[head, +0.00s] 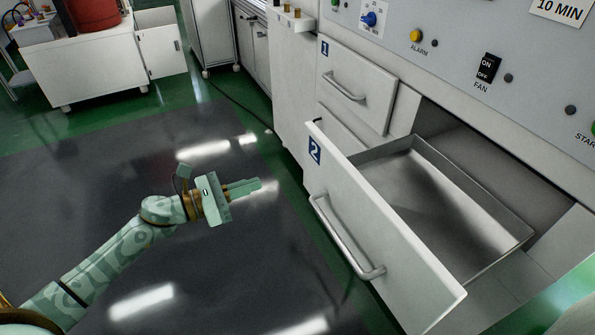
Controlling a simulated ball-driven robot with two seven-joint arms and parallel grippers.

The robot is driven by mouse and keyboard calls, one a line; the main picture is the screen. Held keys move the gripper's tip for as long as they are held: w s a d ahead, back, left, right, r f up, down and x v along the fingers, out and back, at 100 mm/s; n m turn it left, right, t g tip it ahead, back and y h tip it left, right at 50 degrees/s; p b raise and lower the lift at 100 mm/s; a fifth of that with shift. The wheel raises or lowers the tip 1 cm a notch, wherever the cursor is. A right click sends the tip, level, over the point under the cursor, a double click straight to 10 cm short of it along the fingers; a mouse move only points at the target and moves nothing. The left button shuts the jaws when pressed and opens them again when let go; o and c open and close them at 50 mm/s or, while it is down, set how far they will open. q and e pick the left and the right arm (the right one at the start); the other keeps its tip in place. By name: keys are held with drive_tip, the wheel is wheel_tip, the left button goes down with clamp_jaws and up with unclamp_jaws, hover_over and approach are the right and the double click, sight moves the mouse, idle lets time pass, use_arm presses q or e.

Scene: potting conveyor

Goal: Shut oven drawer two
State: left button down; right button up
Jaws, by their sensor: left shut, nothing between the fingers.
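Oven drawer two (405,239) stands pulled out from the white oven front. Its white front panel bears a blue label "2" and a metal bar handle (343,239). Behind the panel a metal tray (512,240) inside the drawer is visible and looks empty. My left gripper (258,186) is shut and empty. In the picture it is left of the drawer front, over the dark floor mat, with its fingers pointing right. It appears apart from the panel and handle. My right gripper is not in view.
Drawer one (372,84), above and left, has its own handle and appears slightly out. A control panel (455,45) with knobs and a fan switch is above. A white cabinet with an open door (162,50) stands far left. The dark mat (110,170) is clear.

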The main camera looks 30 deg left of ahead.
sight(308, 166)
use_arm(q)
drive_tip(key=x, duration=1.1)
drive_tip(key=shift+w+d+b, duration=0.25)
drive_tip(key=shift+w+b, duration=0.1)
drive_tip(key=shift+b, duration=0.05)
